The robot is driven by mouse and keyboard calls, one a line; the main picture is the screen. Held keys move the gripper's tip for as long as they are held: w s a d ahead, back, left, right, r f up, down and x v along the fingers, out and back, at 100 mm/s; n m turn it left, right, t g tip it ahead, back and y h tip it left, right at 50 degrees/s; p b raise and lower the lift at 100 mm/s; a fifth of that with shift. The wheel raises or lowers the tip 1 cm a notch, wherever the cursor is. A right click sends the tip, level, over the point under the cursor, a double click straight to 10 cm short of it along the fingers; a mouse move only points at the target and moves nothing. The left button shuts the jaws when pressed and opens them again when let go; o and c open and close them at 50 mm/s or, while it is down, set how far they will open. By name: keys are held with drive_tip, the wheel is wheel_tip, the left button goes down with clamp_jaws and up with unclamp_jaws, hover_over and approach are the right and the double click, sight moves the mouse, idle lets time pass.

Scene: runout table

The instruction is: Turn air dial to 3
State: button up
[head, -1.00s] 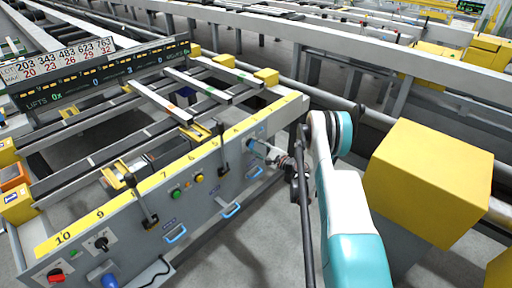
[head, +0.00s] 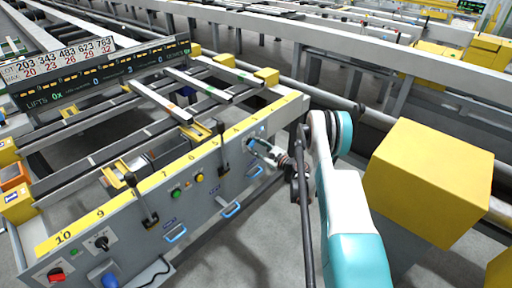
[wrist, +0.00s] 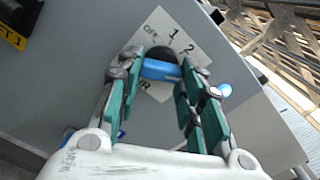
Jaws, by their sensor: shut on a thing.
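The air dial (wrist: 161,69) shows in the wrist view as a blue bar handle on a dark round base. It sits on a white label plate (wrist: 160,32) with OFF, 1 and 2 printed around it; the lower lettering is partly covered and I cannot see a 3. My gripper (wrist: 158,74) has its two green-padded fingers shut on the blue handle, one on each side. In the head view my gripper (head: 258,146) reaches the grey panel front near its right end and largely hides the dial. I cannot read the dial's exact setting.
The grey control panel (head: 205,200) carries a yellow numbered strip (head: 165,175), a green button (head: 177,194), a yellow button (head: 199,177), levers and blue handles. A large yellow box (head: 430,180) stands right of my arm. Grey floor is open before the panel.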

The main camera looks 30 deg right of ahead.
drive_tip(key=shift+f, duration=0.1)
drive_tip(key=o, duration=1.1)
drive_tip(key=shift+d, duration=0.1)
drive_tip(key=shift+c, duration=0.2)
wheel_tip(320, 180, up, 10)
